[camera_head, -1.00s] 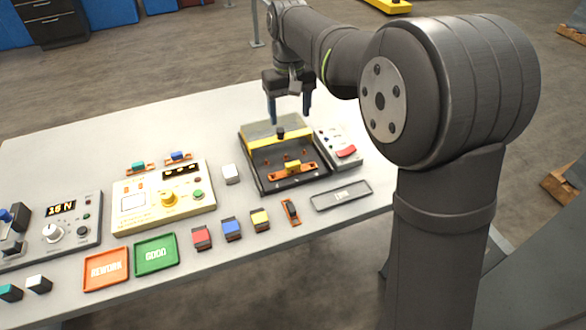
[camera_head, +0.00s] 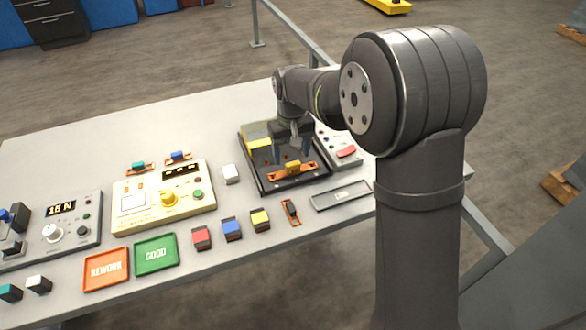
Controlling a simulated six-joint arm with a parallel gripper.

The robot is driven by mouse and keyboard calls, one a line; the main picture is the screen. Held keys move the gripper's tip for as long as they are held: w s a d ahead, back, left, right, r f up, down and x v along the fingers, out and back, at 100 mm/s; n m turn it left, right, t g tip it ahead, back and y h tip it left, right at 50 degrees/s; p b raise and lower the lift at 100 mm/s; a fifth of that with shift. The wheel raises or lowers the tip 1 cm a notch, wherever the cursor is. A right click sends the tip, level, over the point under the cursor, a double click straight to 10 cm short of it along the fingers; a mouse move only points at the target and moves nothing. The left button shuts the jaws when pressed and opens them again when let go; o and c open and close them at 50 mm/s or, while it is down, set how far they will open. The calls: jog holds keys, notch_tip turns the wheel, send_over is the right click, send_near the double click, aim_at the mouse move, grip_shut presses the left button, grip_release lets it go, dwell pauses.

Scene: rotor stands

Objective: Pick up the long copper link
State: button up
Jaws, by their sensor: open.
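A long copper link (camera_head: 274,178) with a yellow block on its middle lies across the front of the black fixture (camera_head: 260,182). My gripper (camera_head: 291,154) is over the fixture, pointing down, just behind this link. Its blue-grey fingers are apart, and I see nothing held between them. The gripper and wrist hide part of the fixture's back and middle. A shorter copper link (camera_head: 296,219) with a dark block lies on the table in front of the fixture. Two more copper pieces, with a teal block (camera_head: 138,166) and a blue block (camera_head: 178,155), sit behind the cream tester.
A grey control box with a red switch (camera_head: 346,152) stands close right of the fixture, and a flat grey tray (camera_head: 341,195) in front. A white block (camera_head: 231,174) and the cream tester (camera_head: 140,205) are to the left. Coloured blocks and orange and green trays line the front.

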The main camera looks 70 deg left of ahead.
aim_at(293, 163)
jog(key=f, duration=0.4)
jog(key=shift+w+a+f, duration=0.15)
jog(key=shift+w, duration=0.1)
jog(key=c, duration=1.1)
notch_tip(293, 163, up, 4)
jog(key=shift+r, duration=0.15)
jog(key=shift+w+d+r, duration=1.2)
jog(key=shift+w+r, duration=0.35)
jog(key=shift+r, duration=0.05)
jog(key=shift+w+d+r, duration=1.15)
jog(key=shift+w+r, duration=0.35)
jog(key=shift+r, duration=0.15)
jog(key=shift+w+d+r, duration=1.2)
jog(key=shift+w+r, duration=0.35)
jog(key=shift+r, duration=0.05)
